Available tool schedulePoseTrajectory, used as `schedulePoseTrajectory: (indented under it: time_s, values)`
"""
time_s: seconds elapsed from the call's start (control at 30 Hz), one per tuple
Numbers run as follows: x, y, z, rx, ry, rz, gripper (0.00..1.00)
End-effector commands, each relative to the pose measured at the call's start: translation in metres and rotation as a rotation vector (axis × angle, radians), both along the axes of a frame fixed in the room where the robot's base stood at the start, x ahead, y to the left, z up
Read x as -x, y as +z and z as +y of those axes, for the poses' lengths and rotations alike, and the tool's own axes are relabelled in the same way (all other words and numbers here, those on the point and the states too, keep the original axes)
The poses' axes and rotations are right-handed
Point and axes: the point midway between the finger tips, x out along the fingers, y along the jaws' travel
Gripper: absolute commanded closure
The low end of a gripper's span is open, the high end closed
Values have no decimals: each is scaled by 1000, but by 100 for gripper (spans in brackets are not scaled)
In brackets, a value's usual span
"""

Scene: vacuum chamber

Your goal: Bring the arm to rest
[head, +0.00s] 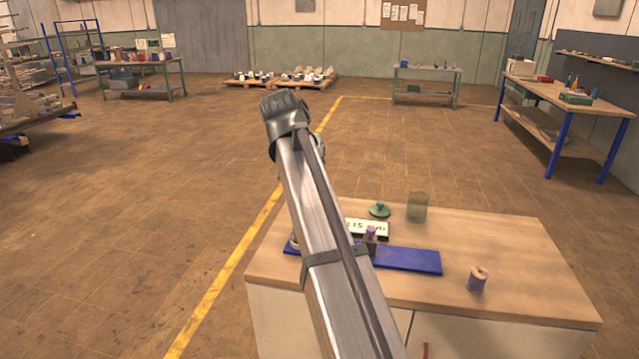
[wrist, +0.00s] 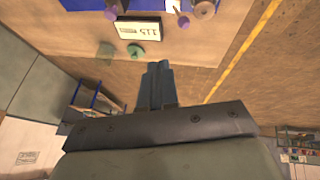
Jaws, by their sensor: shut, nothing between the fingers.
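My gripper (wrist: 158,85) shows in the wrist view with its two dark fingers together and nothing between them. It is clear of the table and touches nothing that I can see. In the head view my arm rises across the middle, in front of the table; the fingers cannot be made out there. On the table (head: 530,240) lie a blue base plate (head: 410,260), a small display (head: 378,228) with digits, a green knobbed lid (head: 380,210) and a clear glass jar (head: 417,207). The display (wrist: 139,30) and lid (wrist: 135,52) also show in the wrist view.
A small purple-topped part (head: 370,235) stands on the blue plate. A purple spool-like piece (head: 477,280) stands at the table's right front. Part of the plate is hidden behind my arm. A workbench (head: 545,92) stands far right, pallets (head: 280,80) at the back. The floor between is open.

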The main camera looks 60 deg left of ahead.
Motion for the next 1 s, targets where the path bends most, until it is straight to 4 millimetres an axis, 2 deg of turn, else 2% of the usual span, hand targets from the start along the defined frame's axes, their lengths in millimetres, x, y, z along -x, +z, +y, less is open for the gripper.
schedulePoseTrajectory:
  time_s: [0.77,0.87,0.97,1.0]
  values:
    - [2,4,-1,0,-3,-1,100]
    - [-12,1,-3,-8,-17,-9,100]
    - [-46,-7,-11,-27,-54,-28,100]
    - [-65,-12,-15,-39,-73,-38,100]
